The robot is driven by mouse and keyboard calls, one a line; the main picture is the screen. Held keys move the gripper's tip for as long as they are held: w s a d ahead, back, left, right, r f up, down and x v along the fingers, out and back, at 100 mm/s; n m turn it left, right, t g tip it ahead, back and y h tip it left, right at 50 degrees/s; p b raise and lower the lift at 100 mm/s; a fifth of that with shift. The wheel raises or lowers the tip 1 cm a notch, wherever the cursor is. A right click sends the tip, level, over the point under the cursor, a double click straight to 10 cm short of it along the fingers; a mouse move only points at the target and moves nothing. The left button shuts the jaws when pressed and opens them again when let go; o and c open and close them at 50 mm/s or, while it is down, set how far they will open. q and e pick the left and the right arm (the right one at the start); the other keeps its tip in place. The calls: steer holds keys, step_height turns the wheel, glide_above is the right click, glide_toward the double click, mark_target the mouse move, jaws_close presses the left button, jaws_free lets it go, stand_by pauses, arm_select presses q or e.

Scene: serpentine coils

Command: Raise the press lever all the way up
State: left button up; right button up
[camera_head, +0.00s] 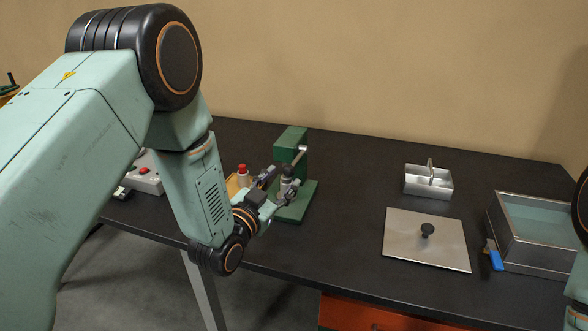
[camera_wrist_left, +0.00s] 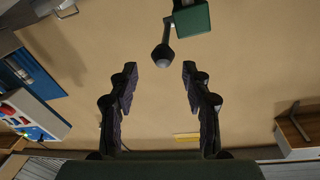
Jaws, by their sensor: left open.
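The green press (camera_head: 291,143) stands upright on its base at the table's middle left. Its metal press lever (camera_head: 298,157) runs from the upper part of the press down toward my left gripper (camera_head: 279,186). In the left wrist view the lever ends in a dark round knob (camera_wrist_left: 162,57), with part of the green press (camera_wrist_left: 193,20) above it. My left gripper (camera_wrist_left: 160,78) is open and empty in that view, its two fingers apart. The knob shows just beyond the fingertips, roughly centred between them; contact cannot be seen. My right gripper is out of view.
A grey box with a red button (camera_head: 145,172) and another red-topped item (camera_head: 242,172) are left of the press. To the right are a metal caddy (camera_head: 428,182), a flat lid with a black knob (camera_head: 426,240) and a water-filled tank (camera_head: 535,235). Bare table separates them from the press.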

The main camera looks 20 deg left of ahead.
mark_target(284, 175)
arm_select(q)
steer(key=w, duration=0.4)
steer(key=shift+w+a+f, duration=0.15)
steer(key=shift+w+f, duration=0.15)
steer(key=shift+f, duration=0.05)
steer(key=shift+w, duration=0.35)
steer(key=shift+w+d+r, duration=0.1)
steer(key=shift+d+r, duration=0.2)
steer(key=shift+d, duration=0.2)
steer(key=shift+w+a+f, duration=0.2)
steer(key=shift+w, duration=0.15)
steer(key=shift+c, duration=1.2)
steer(key=shift+s+d+r, duration=0.15)
steer(key=shift+s, duration=0.1)
steer(key=c, duration=0.5)
jaws_close()
